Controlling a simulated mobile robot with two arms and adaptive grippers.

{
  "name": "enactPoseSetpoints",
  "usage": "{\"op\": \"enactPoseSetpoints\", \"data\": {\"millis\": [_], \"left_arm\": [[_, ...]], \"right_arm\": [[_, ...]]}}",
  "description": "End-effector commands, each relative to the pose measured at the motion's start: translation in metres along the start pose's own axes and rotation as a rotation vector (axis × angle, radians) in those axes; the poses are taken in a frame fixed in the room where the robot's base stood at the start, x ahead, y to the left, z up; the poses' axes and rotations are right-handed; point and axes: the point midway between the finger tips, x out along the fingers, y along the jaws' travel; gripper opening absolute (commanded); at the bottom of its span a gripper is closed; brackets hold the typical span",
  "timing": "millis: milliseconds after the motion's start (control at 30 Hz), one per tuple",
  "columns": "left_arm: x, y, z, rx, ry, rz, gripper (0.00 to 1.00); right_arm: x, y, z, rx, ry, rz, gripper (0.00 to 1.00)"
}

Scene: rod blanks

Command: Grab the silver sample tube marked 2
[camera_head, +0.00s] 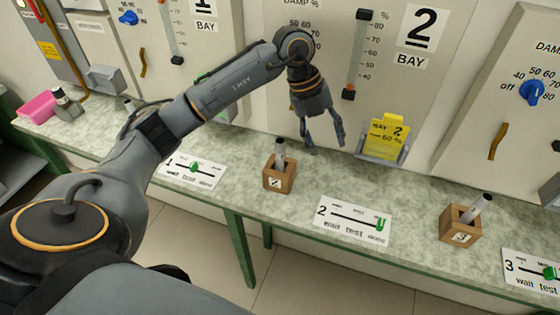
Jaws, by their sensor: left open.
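A silver sample tube (280,151) stands nearly upright in a wooden block (279,175) with a label reading 2, on the bench. Its lower part is hidden inside the block. My left gripper (326,146) is open and empty, pointing down, to the right of the tube and toward the wall panel in the head view. Its fingers are apart from the tube. My right gripper is not in view.
A second silver tube (479,206) leans in a wooden block marked 3 (457,225) at the right. Slider cards lie flat along the green bench top (235,192). A yellow card (388,138) stands in a holder against the bay 2 panel.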

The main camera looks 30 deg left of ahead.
Motion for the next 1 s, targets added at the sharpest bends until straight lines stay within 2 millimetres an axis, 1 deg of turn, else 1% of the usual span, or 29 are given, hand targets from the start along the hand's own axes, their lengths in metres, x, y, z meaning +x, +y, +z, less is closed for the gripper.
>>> {"op": "enactPoseSetpoints", "data": {"millis": [33, 100, 200, 300, 367, 667, 700, 800, 933, 1000], "left_arm": [[-0.018, 0.018, 0.018, -0.056, -0.063, 0.086, 0.5], [-0.038, 0.042, 0.036, -0.133, -0.131, 0.189, 0.5], [-0.06, 0.064, 0.05, -0.213, -0.194, 0.284, 0.5], [-0.067, 0.074, 0.055, -0.251, -0.22, 0.326, 0.5], [-0.063, 0.078, 0.056, -0.256, -0.221, 0.333, 0.5], [-0.012, 0.097, 0.064, -0.254, -0.215, 0.332, 0.5], [-0.009, 0.098, 0.065, -0.255, -0.217, 0.333, 0.5], [0.002, 0.102, 0.067, -0.253, -0.218, 0.331, 0.5], [0.01, 0.105, 0.069, -0.252, -0.219, 0.331, 0.5], [0.014, 0.107, 0.069, -0.252, -0.217, 0.331, 0.5]], "right_arm": [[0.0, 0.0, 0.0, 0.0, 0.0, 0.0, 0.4], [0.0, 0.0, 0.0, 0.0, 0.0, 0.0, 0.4], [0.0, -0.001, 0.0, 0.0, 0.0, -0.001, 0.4], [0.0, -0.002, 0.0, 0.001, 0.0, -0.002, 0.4], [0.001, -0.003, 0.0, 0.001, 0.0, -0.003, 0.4], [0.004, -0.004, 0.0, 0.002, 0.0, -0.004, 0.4], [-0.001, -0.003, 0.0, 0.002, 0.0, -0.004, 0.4], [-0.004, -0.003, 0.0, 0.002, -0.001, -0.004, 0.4], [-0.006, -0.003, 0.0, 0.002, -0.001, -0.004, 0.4], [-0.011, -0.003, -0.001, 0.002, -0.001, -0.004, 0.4]]}}
